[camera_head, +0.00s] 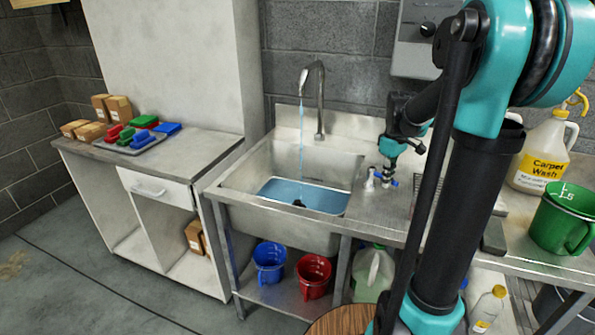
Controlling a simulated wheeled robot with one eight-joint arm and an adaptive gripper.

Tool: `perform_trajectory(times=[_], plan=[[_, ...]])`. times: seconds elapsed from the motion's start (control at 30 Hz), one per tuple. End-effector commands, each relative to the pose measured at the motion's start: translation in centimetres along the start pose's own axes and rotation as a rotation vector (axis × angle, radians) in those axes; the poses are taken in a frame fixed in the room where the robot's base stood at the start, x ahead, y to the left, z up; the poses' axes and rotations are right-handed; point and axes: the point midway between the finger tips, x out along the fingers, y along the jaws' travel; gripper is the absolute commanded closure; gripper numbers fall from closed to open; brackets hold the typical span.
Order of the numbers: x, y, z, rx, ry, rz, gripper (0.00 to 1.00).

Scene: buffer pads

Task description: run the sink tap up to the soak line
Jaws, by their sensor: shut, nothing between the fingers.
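The steel sink (240,178) stands against the back wall with a pool of blue water (300,196) in its basin. A tall curved tap spout (320,95) rises behind it, and a thin stream of water (306,135) falls from it into the basin. A small tap valve with a blue handle (392,182) sits on the deck right of the basin. My gripper (387,172) is shut and empty, pointing down right at the valve; whether it touches the handle I cannot tell. A dark spot (298,203) shows at the water. I cannot make out a soak line.
A blue jug (269,262), a red jug (313,276) and a pale green bottle (373,275) stand under the sink. Coloured pads (145,121) and boxes (118,107) lie on the left counter. A green jug (563,219) and a carpet wash bottle (541,150) stand at right.

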Motion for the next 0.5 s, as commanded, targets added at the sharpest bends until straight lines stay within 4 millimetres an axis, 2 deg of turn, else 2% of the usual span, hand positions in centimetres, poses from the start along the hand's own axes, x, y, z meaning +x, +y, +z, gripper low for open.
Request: perform_trajectory(times=[0.13,0.27,0.5], plan=[[0.0,1.2,0.4,0.001,0.000,0.000,1.00],[-0.4,0.9,0.3,-0.001,0.000,0.000,1.00],[-3.9,-0.6,-0.2,-0.002,0.000,0.000,1.00]])
